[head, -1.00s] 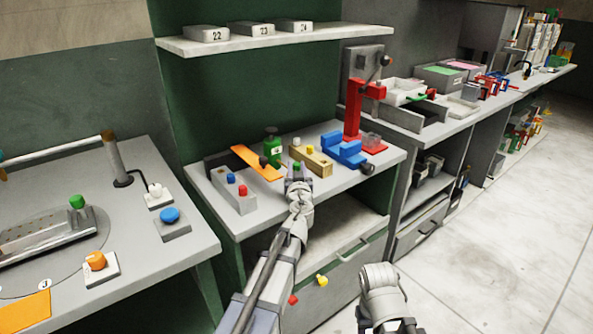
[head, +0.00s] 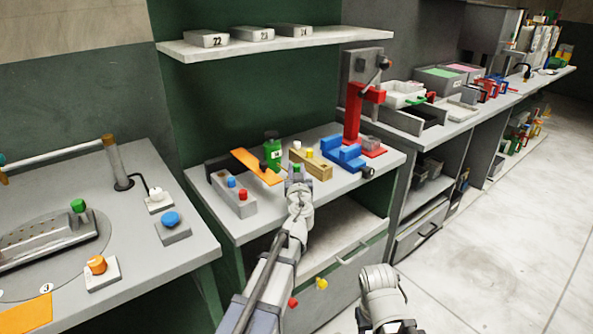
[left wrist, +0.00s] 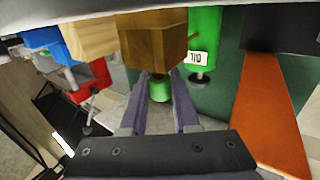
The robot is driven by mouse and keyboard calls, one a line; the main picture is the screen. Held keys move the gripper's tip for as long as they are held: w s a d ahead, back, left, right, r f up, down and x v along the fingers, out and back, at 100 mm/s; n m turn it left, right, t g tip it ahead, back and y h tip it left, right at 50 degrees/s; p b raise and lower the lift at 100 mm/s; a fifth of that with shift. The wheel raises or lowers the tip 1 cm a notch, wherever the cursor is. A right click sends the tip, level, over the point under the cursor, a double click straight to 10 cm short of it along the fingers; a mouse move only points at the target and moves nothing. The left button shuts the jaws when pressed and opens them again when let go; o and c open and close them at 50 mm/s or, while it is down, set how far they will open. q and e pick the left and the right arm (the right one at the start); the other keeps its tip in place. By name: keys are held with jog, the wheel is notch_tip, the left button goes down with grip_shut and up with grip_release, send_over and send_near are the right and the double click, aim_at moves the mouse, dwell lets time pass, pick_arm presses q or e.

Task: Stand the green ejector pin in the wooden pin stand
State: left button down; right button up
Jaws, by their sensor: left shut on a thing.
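My left gripper (head: 297,181) is over the front of the bench top and shut on the green ejector pin (head: 296,168). Only a small green part of the pin shows in the head view; in the left wrist view a green end (left wrist: 160,90) sits between the fingers. The wooden pin stand (head: 320,170) is just behind and right of the gripper, with a white and a yellow top on it. In the left wrist view a brown wooden block (left wrist: 155,42) is close beyond the fingertips; whether the pin touches it cannot be told.
A grey block (head: 236,204) with blue and red pins is left of the gripper. An orange strip (head: 257,167) and a green bottle (head: 272,157) are behind. A blue vise (head: 345,158) and a red press (head: 362,115) stand to the right.

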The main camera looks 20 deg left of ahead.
aim_at(297, 165)
pick_arm(q)
notch_tip(297, 165, up, 9)
jog(key=p, duration=0.8)
jog(key=shift+r+p, duration=0.15)
jog(key=shift+p, duration=0.15)
pick_arm(e)
notch_tip(297, 165, up, 9)
jog(key=shift+r, duration=0.1)
